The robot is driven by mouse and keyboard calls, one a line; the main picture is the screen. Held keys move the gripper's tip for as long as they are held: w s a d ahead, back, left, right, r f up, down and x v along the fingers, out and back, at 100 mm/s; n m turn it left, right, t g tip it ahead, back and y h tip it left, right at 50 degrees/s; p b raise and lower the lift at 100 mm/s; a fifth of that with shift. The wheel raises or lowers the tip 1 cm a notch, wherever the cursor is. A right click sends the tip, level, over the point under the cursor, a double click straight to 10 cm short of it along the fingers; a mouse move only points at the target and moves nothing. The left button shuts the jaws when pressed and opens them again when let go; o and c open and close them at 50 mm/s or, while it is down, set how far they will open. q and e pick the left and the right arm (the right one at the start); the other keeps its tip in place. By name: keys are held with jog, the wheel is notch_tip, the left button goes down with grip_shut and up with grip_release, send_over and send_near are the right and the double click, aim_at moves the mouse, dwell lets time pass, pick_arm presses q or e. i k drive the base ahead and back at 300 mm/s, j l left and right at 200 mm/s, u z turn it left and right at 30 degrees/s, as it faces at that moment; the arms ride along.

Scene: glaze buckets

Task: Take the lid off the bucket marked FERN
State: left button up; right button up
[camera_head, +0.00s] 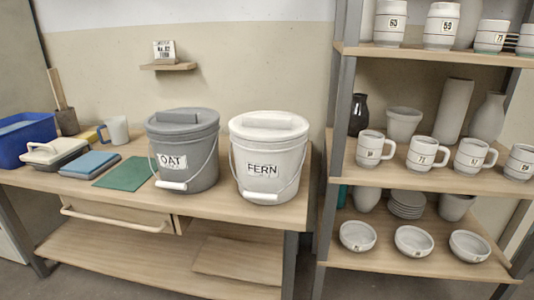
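The bucket marked FERN (264,171) is white and stands upright on the wooden workbench, near its right end. Its white lid (269,126) sits on top and has a raised bar-shaped grip (270,120). A wire handle with a white grip (262,198) hangs down at the front. A grey bucket marked OAT (187,161) stands just left of it, with a grey lid (182,121) on. Neither of my grippers is in view.
Left on the workbench (232,211) are a green sheet (125,174), a blue block (90,164), a mug (115,130), a lidded container (55,152) and a blue bin (24,137). A shelf rack (349,110) with pottery stands close at right. A small wall shelf (168,67) is behind.

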aim_at(266, 126)
jog(key=i+j+z, duration=0.15)
jog(key=z, duration=0.15)
jog(key=i+j+z, duration=0.1)
jog(key=j+z, duration=0.55)
jog(key=i, duration=0.05)
